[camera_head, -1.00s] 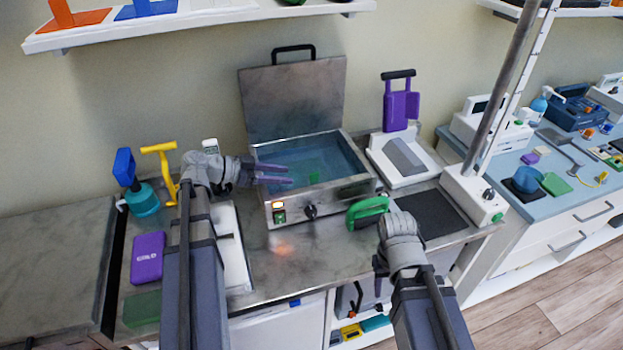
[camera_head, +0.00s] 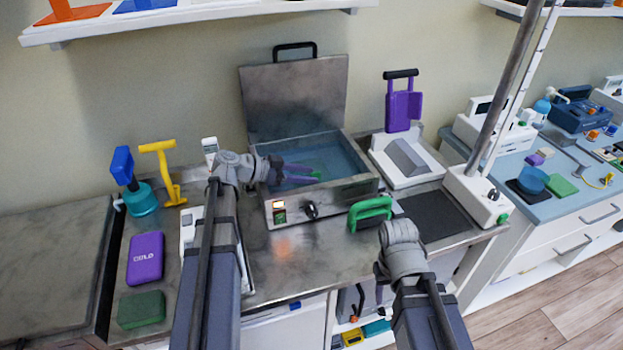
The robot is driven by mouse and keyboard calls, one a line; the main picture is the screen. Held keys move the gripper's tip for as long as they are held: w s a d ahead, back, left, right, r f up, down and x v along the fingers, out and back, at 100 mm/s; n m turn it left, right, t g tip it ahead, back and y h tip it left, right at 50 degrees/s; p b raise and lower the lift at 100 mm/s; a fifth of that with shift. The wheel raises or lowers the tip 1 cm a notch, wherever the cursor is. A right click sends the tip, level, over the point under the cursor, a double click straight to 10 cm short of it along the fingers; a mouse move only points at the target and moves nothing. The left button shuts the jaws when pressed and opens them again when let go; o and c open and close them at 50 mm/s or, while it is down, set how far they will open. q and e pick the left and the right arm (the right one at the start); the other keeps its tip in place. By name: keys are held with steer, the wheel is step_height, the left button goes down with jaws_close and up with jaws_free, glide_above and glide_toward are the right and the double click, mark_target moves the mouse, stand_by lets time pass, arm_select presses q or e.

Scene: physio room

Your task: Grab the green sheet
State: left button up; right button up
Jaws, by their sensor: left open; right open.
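The green sheet (camera_head: 326,161) looks like a dim green patch under the water in the open metal bath (camera_head: 345,190); its edges are hard to make out. My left gripper (camera_head: 318,174) reaches into the bath from the left. Its purple fingers are open and low over the near part of the green patch, which partly shows beside them. I cannot tell if they touch it. My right gripper (camera_head: 398,232) is over the counter front, right of the bath; its fingers are not clearly visible. A green looped handle (camera_head: 370,201) shows just beyond it.
The bath's raised lid (camera_head: 295,95) stands behind it. A white device (camera_head: 405,160) and purple holder (camera_head: 402,108) are to the right. A purple pack (camera_head: 146,258), green block (camera_head: 141,310), teal bottle (camera_head: 142,200) and yellow tool (camera_head: 163,170) are left. A steel pole rises at right.

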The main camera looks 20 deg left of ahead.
arm_select(q)
steer(key=shift+d, duration=0.1)
steer(key=shift+c, duration=0.3)
jaws_close()
